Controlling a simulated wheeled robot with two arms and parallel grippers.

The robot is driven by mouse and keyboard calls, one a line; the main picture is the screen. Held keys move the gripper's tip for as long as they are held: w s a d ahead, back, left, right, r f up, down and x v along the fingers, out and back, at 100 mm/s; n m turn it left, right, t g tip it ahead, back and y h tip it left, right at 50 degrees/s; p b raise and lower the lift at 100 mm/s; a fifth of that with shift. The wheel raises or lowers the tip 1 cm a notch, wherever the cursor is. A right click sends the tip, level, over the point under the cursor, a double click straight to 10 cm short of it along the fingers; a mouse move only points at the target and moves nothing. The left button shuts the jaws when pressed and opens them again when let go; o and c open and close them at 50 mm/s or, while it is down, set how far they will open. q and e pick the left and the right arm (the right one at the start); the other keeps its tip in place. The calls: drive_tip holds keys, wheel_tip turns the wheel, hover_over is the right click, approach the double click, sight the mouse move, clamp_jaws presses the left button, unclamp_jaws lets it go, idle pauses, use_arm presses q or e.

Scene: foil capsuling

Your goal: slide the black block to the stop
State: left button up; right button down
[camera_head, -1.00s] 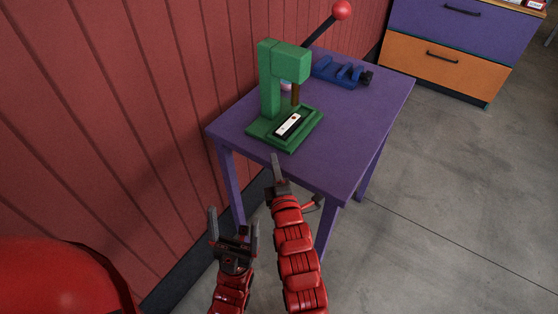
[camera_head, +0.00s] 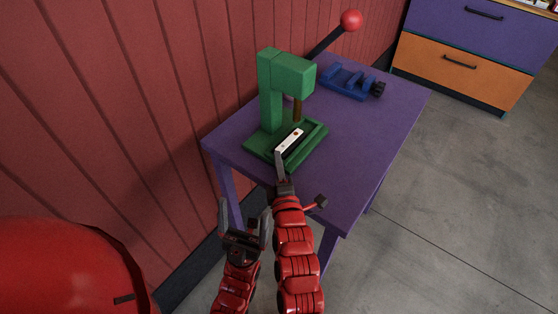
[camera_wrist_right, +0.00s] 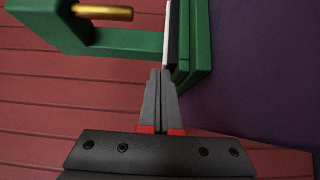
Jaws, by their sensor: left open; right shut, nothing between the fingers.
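The black block (camera_head: 292,147) lies in the channel of the green press's base (camera_head: 314,142), with a white strip (camera_head: 290,139) along it. In the right wrist view, the black block (camera_wrist_right: 173,48) shows as a dark band beside a thin white edge. My right gripper (camera_head: 279,154) is shut and empty, its tips at the near end of the block. In the right wrist view its tips (camera_wrist_right: 160,73) are just short of the dark band; I cannot tell whether they touch. My left gripper (camera_head: 244,218) is open and empty, lower, in front of the table. The stop is not clearly distinguishable.
The green press column (camera_head: 270,95) rises behind the channel, with a brown rod (camera_head: 297,108) hanging above it. A lever with a red ball (camera_head: 351,20) leans behind. A blue fixture (camera_head: 350,82) is on the purple table (camera_head: 370,140). The table's right side is clear.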

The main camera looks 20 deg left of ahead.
sight(293, 152)
drive_tip(key=shift+w+d+b, duration=0.1)
drive_tip(key=shift+w+b, duration=0.2)
drive_tip(key=shift+w, duration=0.2)
drive_tip(key=w, duration=0.1)
drive_tip(key=w+d+b, duration=0.1)
drive_tip(key=w, duration=0.2)
drive_tip(key=shift+w+d+f, duration=0.1)
drive_tip(key=shift+w+d, duration=0.4)
drive_tip(key=shift+w, duration=0.15)
drive_tip(key=shift+d, duration=0.1)
drive_tip(key=shift+s, duration=0.1)
